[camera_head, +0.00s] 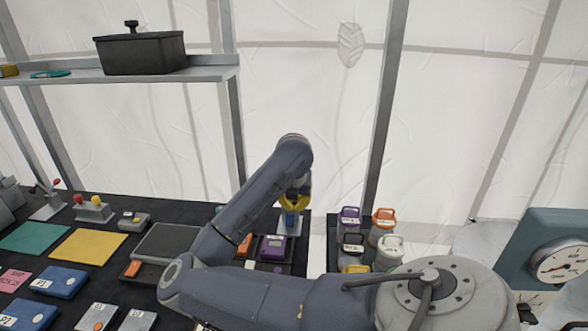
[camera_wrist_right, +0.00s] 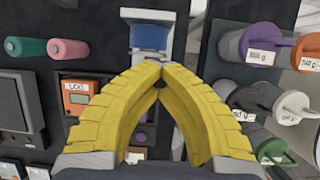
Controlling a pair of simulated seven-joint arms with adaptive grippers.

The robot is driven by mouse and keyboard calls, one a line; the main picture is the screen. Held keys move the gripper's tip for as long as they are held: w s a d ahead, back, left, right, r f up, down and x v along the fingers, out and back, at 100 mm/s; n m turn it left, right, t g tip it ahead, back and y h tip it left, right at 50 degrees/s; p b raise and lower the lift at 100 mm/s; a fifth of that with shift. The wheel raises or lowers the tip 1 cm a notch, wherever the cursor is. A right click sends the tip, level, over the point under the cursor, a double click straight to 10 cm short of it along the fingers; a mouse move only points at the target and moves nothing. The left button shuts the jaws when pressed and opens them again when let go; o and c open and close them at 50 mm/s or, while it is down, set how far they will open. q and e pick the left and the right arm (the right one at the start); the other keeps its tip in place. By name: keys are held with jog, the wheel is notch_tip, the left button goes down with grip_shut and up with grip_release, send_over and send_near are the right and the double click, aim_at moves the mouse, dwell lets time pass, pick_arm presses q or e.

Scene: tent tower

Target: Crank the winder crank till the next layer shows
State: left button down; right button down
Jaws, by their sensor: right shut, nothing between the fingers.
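My right gripper (camera_head: 295,202) has yellow fingers and is in the middle of the head view, above the far edge of the dark bench. In the right wrist view its fingertips (camera_wrist_right: 160,75) meet, with nothing between them. A blue block on a grey bracket (camera_wrist_right: 150,37) is just beyond the fingertips; I cannot tell whether they touch. It also shows below the gripper in the head view (camera_head: 291,222). I cannot make out for certain which part is the winder crank, and no layer shows clearly. My left gripper is not in view.
Lidded canisters (camera_head: 385,252) stand right of the gripper. Orange and purple meters (camera_head: 272,247) lie close to my arm. A shelf (camera_head: 150,74) holds a black box.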

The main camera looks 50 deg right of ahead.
jog(key=shift+s+d+f+m+t+y, duration=0.25)
jog(key=shift+t+y, duration=0.3)
jog(key=shift+t, duration=0.4)
jog(key=shift+s+d+f+m+t+y, duration=0.2)
jog(key=shift+s+f+t+y, duration=0.15)
jog(key=shift+t+y, duration=0.4)
jog(key=shift+s+d+f+m+t+y, duration=0.25)
jog(key=shift+s+t+y, duration=0.15)
jog(key=shift+t, duration=0.7)
jog(key=c, duration=1.4)
grip_release()
jog(key=shift+f, duration=0.1)
jog(key=shift+o, duration=0.2)
jog(key=v, duration=1.2)
